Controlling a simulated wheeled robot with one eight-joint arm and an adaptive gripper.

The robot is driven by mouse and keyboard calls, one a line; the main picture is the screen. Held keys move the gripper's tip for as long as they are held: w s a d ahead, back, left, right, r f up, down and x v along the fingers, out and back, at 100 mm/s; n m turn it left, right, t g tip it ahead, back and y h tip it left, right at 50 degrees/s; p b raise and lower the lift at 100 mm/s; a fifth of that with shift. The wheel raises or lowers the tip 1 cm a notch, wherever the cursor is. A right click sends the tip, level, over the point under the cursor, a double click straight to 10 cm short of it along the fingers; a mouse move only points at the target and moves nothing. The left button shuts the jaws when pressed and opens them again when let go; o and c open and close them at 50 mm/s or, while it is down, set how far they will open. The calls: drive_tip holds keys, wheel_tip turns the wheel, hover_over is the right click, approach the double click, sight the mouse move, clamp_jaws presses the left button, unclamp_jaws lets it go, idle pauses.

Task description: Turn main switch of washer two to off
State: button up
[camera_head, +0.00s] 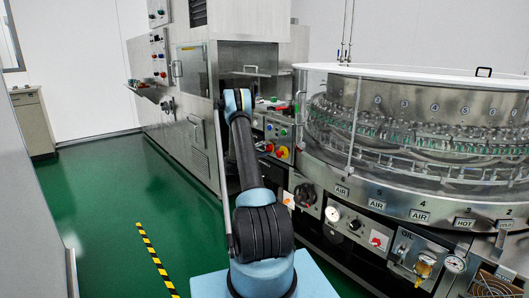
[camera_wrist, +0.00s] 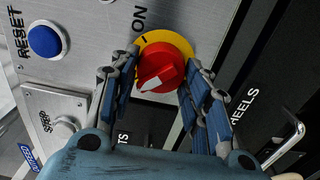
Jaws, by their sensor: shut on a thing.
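The red switch knob (camera_wrist: 160,68) sits on a yellow round plate (camera_wrist: 181,43) in the wrist view. "ON" is printed by the plate's upper left edge. The knob has a white pointer mark on its lower part, turned away from "ON". My gripper (camera_wrist: 161,72) has one blue-grey finger on each side of the knob and is shut on it. No "OFF" label can be read. In the head view, a red and yellow switch (camera_head: 283,152) shows on the washer's panel just right of my arm. My arm hides most of my gripper there.
A metal handle (camera_wrist: 285,146) sticks out at the lower right. The glass-sided rotary washer (camera_head: 420,130) fills the right of the head view. Green floor (camera_head: 130,190) is clear at left.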

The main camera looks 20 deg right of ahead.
drive_tip(key=shift+w+a, duration=0.1)
drive_tip(key=o, duration=1)
drive_tip(key=shift+f, duration=0.15)
drive_tip(key=v, duration=1.2)
